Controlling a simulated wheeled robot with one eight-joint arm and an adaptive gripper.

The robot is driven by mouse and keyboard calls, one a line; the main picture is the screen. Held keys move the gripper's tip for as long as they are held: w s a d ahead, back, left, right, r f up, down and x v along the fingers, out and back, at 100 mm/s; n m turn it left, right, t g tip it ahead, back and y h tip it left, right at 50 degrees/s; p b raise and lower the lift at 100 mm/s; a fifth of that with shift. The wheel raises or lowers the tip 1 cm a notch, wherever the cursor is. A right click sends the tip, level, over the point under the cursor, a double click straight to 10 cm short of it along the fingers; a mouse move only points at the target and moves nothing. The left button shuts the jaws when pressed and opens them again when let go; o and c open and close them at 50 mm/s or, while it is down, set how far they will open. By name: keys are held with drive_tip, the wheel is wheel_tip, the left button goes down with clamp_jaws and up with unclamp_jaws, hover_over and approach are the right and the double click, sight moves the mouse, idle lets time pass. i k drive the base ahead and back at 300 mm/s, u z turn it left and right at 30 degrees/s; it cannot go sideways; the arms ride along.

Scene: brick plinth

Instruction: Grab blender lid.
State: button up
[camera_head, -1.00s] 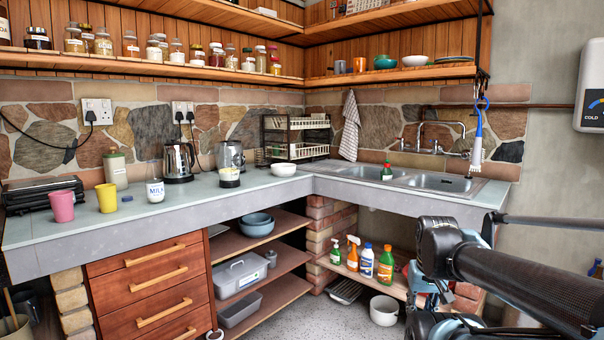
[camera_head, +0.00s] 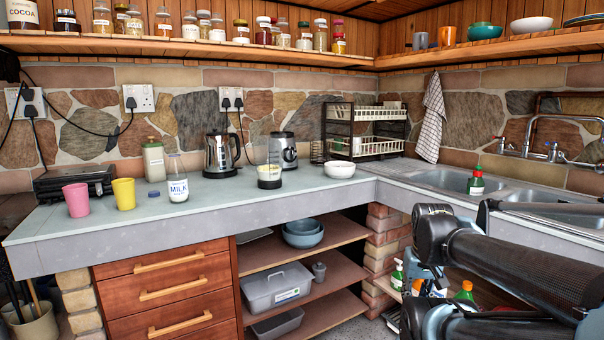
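A dark and silver appliance that looks like a blender base (camera_head: 284,152) stands on the counter near the back wall, right of the kettle. In front of it stands a clear jar with a dark bottom and a pale label (camera_head: 269,172), possibly the blender jug. I cannot make out a separate blender lid for certain. A small dark blue cap (camera_head: 154,194) lies on the counter beside the milk bottle (camera_head: 177,181). My arm fills the lower right, folded and apart from the counter items. My gripper's fingertips do not show.
The grey counter (camera_head: 225,210) has bare room at its front. A kettle (camera_head: 221,155), pink cup (camera_head: 76,200), yellow cup (camera_head: 124,194), white bowl (camera_head: 339,171) and dish rack (camera_head: 365,130) stand on it. Drawers (camera_head: 166,290) and open shelves (camera_head: 335,238) lie below.

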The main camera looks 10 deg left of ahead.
sight(333, 169)
drive_tip(key=u, duration=0.55)
drive_tip(key=i, duration=0.75)
drive_tip(key=u, duration=0.55)
